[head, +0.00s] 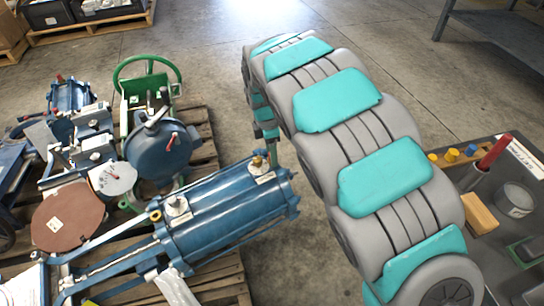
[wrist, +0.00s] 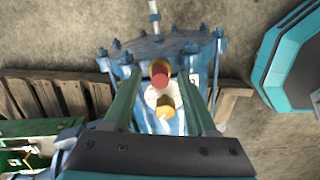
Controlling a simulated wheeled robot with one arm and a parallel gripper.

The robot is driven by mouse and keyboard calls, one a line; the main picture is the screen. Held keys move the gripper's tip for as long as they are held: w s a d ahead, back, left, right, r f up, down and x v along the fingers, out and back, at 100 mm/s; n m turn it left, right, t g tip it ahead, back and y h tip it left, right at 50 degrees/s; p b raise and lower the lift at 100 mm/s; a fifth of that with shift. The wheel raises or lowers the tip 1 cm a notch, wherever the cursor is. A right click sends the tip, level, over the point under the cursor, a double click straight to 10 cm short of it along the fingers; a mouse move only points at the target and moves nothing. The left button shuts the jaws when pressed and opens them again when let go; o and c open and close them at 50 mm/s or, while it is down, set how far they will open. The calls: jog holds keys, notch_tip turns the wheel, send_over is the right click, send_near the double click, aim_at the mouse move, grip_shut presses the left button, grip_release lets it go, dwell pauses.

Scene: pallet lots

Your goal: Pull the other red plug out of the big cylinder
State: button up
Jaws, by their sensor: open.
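The big blue cylinder (head: 225,212) lies on a wooden pallet at the left in the head view, with a brass fitting (head: 258,161) on top near its right end. The wrist view looks down on the cylinder's bolted end (wrist: 125,70). There a red plug (wrist: 160,70) stands up, with a yellow brass piece (wrist: 165,106) and a white patch beside it. My gripper (wrist: 160,76) is open, its two green fingers on either side of the red plug with gaps visible.
A round blue unit (head: 160,150) with a red-handled part, a green handwheel (head: 147,78) and a brown disc (head: 60,216) crowd the pallet (head: 205,290). At right a grey surface (head: 475,262) holds a red rod (head: 495,151) and a wooden block (head: 480,214).

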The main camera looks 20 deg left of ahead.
dwell(0.6)
grip_shut()
dwell(1.1)
jog(key=shift+r, duration=0.1)
jog(key=shift+s+a+r+p, duration=0.1)
jog(key=shift+r+p, duration=0.2)
jog(key=shift+r, duration=1.15)
jog(key=shift+s+a+r+p, duration=0.1)
jog(key=shift+r+p, duration=0.2)
jog(key=shift+r, duration=1.15)
